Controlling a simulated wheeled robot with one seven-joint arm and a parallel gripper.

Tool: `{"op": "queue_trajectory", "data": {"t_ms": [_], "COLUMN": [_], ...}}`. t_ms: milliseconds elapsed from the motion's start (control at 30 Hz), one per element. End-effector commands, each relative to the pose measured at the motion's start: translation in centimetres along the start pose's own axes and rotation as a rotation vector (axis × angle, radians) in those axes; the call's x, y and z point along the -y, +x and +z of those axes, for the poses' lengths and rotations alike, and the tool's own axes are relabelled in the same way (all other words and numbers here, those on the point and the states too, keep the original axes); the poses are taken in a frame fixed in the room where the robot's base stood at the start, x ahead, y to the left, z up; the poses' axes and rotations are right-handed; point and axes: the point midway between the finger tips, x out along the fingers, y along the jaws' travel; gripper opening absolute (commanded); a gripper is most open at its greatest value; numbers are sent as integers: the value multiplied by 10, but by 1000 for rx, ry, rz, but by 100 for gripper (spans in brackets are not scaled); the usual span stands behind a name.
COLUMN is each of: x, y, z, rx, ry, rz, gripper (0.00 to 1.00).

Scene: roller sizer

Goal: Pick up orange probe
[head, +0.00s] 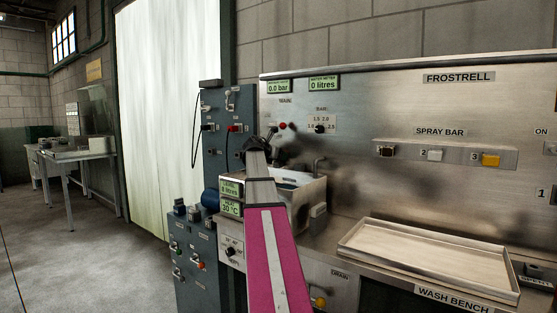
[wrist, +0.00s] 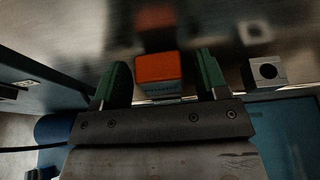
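The orange probe (wrist: 157,68) shows in the wrist view as a small block with an orange top and a darker, lettered lower front. It lies between the two green fingers of my gripper (wrist: 162,62), with a visible gap on each side. My gripper is open and does not appear to touch it. In the head view my gripper (head: 268,142) is by the steel back panel above the sink, partly hidden by my pink arm. I cannot make out the probe in the head view.
A steel block with a round hole (wrist: 265,72) is right of the fingers. The sink basin (head: 312,190) is below my gripper, beside a blue-grey control cabinet (head: 222,165). A shallow tray (head: 375,251) lies on the wash bench at right. The floor at left is open.

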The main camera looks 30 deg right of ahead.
Motion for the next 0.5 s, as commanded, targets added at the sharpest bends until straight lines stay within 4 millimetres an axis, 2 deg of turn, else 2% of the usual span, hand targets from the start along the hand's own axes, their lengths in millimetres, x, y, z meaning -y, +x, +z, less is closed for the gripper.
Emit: {"op": "queue_trajectory", "data": {"t_ms": [33, 100, 133, 500], "x": [0, 0, 0, 0], "y": [0, 0, 0, -1], "z": [0, 0, 0, 2], "rx": [0, 0, 0, 0], "ry": [0, 0, 0, 0], "rz": [0, 0, 0, -1], "gripper": [50, 27, 19, 19]}}
